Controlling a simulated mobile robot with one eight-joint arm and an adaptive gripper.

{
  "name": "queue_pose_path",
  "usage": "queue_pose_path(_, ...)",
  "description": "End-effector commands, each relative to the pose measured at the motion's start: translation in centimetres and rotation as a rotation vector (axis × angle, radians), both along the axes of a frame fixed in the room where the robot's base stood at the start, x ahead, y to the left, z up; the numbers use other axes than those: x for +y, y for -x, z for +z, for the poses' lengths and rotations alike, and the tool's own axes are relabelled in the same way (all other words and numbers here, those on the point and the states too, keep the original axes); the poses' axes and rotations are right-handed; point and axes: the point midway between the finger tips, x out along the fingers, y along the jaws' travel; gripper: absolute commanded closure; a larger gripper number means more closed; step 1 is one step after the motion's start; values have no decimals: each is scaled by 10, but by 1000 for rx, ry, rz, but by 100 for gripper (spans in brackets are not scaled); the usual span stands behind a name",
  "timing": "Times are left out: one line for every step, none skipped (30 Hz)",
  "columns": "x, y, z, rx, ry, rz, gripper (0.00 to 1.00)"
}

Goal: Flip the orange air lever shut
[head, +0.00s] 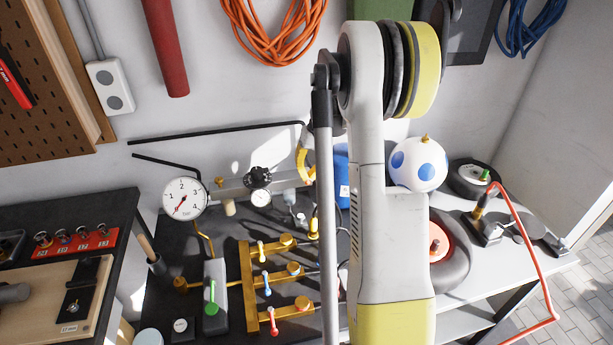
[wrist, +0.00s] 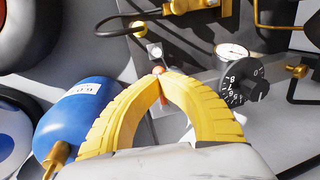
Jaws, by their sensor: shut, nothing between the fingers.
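In the wrist view, a small orange piece, which looks like the orange lever (wrist: 158,70), shows at the tips of my gripper (wrist: 162,80). More orange shows just below, between the curved yellow fingers. The fingers are shut with their tips together, and nothing is held between them. I cannot tell whether they touch the lever or how far it is turned. In the head view, my gripper (head: 303,168) is partly hidden behind my arm, between the black dial (head: 257,177) and the blue tank (head: 342,175). The orange lever cannot be made out there.
A brass manifold (head: 250,292) with yellow, blue and red levers stands in front. A pressure gauge (head: 184,197) is at the left. The blue tank (wrist: 80,120) is close left of the fingers in the wrist view, the black dial (wrist: 240,85) close right.

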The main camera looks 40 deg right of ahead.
Motion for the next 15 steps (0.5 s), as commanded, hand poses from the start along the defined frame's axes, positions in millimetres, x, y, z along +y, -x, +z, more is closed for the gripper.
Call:
queue_pose_path(0,1,-1,3,-1,6,100)
queue_pose_path(0,1,-1,3,0,8,100)
queue_pose_path(0,1,-1,3,-1,10,100)
queue_pose_path(0,1,-1,3,-1,11,100)
queue_pose_path(0,1,-1,3,-1,11,100)
queue_pose_path(0,2,-1,3,-1,12,100)
queue_pose_path(0,2,-1,3,-1,12,100)
queue_pose_path(0,2,-1,3,-1,12,100)
queue_pose_path(0,2,-1,3,-1,12,100)
queue_pose_path(0,2,-1,3,-1,12,100)
queue_pose_path(0,2,-1,3,-1,11,100)
queue_pose_path(0,2,-1,3,-1,11,100)
queue_pose_path(0,2,-1,3,-1,11,100)
queue_pose_path(0,2,-1,4,0,11,100)
queue_pose_path(0,2,-1,4,0,11,92)
